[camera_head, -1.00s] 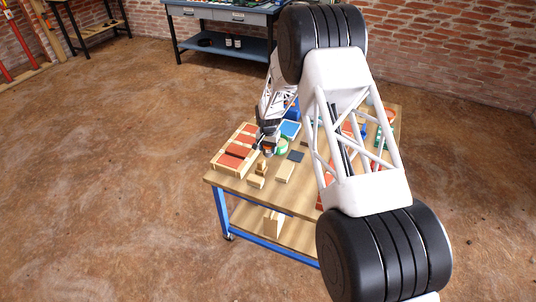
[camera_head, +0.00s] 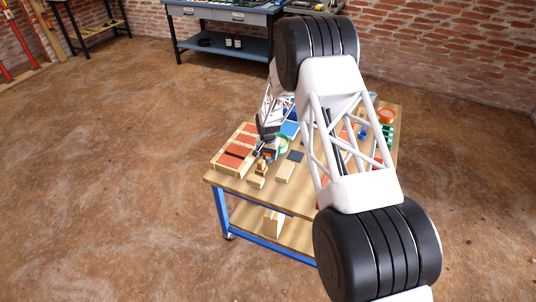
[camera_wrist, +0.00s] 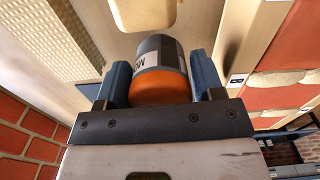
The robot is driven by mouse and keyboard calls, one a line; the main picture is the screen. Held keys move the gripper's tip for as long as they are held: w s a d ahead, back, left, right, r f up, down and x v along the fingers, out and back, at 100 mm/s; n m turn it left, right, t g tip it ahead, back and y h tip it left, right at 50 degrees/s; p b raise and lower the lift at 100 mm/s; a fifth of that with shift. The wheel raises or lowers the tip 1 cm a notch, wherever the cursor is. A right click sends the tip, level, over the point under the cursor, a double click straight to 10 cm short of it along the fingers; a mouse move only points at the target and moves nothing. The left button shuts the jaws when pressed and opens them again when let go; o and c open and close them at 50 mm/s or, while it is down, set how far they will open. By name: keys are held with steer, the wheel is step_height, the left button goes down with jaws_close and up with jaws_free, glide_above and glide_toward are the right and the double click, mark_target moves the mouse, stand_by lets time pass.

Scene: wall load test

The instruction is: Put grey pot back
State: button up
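The grey pot (camera_wrist: 160,58), with a pale label and an orange band at its near end, sits between the two blue fingers of my gripper (camera_wrist: 162,78) in the wrist view. The fingers touch or nearly touch both its sides, and it looks held. In the head view my gripper (camera_head: 264,154) is low over the table's left part, beside the brick crate; the pot is too small to make out clearly there.
A wooden crate of red bricks (camera_head: 236,153) stands left of my gripper. Small wooden blocks (camera_head: 257,181), a dark square (camera_head: 296,156), a blue tray (camera_head: 290,129) and a green-and-white round item (camera_head: 283,145) are close by. My arm hides much of the table's right side.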

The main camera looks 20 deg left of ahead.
steer(key=shift+o, duration=1.3)
steer(key=shift+r, duration=0.15)
steer(key=shift+r, duration=6.05)
